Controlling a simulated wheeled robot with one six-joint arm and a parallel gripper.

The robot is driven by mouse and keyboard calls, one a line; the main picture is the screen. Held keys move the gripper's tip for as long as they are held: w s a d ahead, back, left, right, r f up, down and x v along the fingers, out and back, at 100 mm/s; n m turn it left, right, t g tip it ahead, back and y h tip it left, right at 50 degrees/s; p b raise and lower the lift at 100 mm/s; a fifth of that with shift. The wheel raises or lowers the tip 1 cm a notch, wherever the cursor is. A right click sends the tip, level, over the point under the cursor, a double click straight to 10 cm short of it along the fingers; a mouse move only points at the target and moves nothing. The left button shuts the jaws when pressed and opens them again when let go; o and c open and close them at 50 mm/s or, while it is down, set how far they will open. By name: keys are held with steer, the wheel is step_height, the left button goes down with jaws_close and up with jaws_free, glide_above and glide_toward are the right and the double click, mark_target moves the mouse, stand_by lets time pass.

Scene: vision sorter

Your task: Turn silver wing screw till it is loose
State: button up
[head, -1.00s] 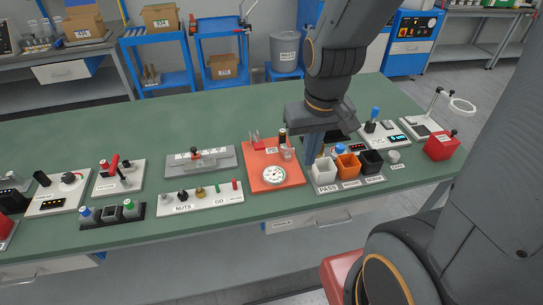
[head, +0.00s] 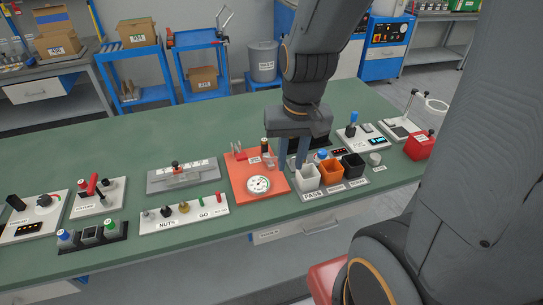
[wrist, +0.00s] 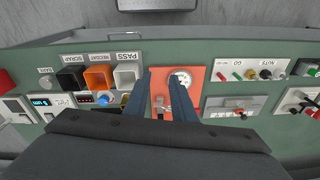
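My gripper (head: 293,166) is open and empty, with its two fingers pointing down beside the right edge of the orange-red gauge plate (head: 240,184). The plate carries a round white dial (head: 258,184), red prongs and a dark-topped post (head: 265,146). In the wrist view my gripper (wrist: 161,78) has its fingers apart over the plate (wrist: 191,100), with the dial (wrist: 180,79) by the right finger. A small silvery part (wrist: 160,102) shows between the fingers; it may be the silver wing screw, but it is too small to tell.
White PASS (head: 308,177), orange (head: 331,171) and black (head: 353,166) bins stand close to the right of my fingers. A NUTS and GO rack (head: 185,213) and a grey fixture (head: 183,175) lie left of the plate. The green bench behind is clear.

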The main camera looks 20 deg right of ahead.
steer(key=w+d+f+m+y+b, duration=0.2)
steer(key=w+f+m+b, duration=0.1)
steer(key=w+m, duration=0.55)
steer(key=m+y+b, duration=0.2)
steer(key=m, duration=0.9)
glide_toward(271, 157)
steer(key=shift+x, duration=4.05)
steer(key=shift+p, duration=0.3)
jaws_close()
